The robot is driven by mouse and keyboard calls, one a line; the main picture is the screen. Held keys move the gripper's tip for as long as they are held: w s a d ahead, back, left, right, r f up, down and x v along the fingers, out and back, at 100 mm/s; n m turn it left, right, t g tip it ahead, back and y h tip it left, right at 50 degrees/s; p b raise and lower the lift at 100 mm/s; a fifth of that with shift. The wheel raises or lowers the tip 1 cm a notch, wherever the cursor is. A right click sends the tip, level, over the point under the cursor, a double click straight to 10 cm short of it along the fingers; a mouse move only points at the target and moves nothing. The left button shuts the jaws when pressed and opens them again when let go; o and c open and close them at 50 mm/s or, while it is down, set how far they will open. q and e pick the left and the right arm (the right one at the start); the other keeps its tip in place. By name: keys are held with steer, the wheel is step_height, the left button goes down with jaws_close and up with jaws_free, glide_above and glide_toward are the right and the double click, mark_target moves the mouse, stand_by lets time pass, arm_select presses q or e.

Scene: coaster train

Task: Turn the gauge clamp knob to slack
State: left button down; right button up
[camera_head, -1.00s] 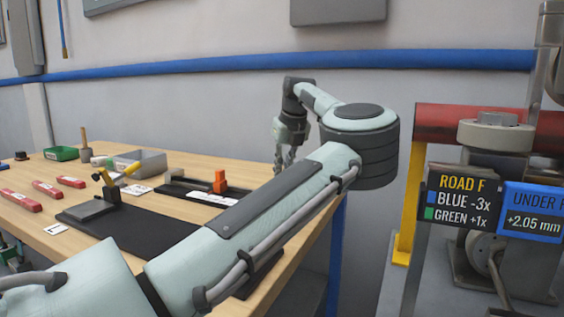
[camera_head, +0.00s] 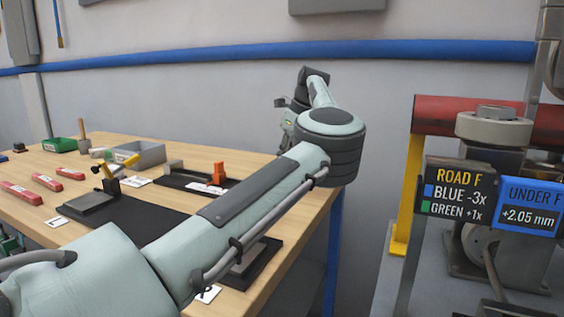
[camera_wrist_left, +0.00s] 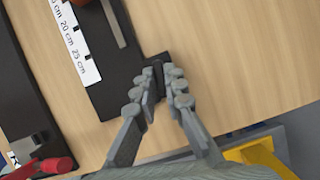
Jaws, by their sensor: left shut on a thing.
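The gauge (camera_head: 192,180) is a black bar with a white scale strip and an orange block (camera_head: 217,172), lying on the wooden table. In the left wrist view the gauge (camera_wrist_left: 113,75) shows its scale marked 20 cm and 25 cm. My left gripper (camera_wrist_left: 161,76) is closed around this dark knob, one finger on each side. In the head view my left forearm and elbow hide the fingertips and the knob. My right gripper is in neither view.
A black plate (camera_head: 125,215) with a yellow-handled clamp (camera_head: 112,175) lies left of the gauge. Red bars (camera_head: 45,181), a green bin (camera_head: 60,145) and a grey bin (camera_head: 150,154) are farther left. A machine with a red beam (camera_head: 430,115) and display signs (camera_head: 458,190) stands at right.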

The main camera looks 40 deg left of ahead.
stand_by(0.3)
arm_select(q)
steer(key=c, duration=1.6)
jaws_free()
steer(key=shift+r, duration=0.1)
steer(key=v, duration=1.1)
steer(key=shift+d+r, duration=0.15)
steer(key=shift+r, duration=0.25)
steer(key=shift+f, duration=0.1)
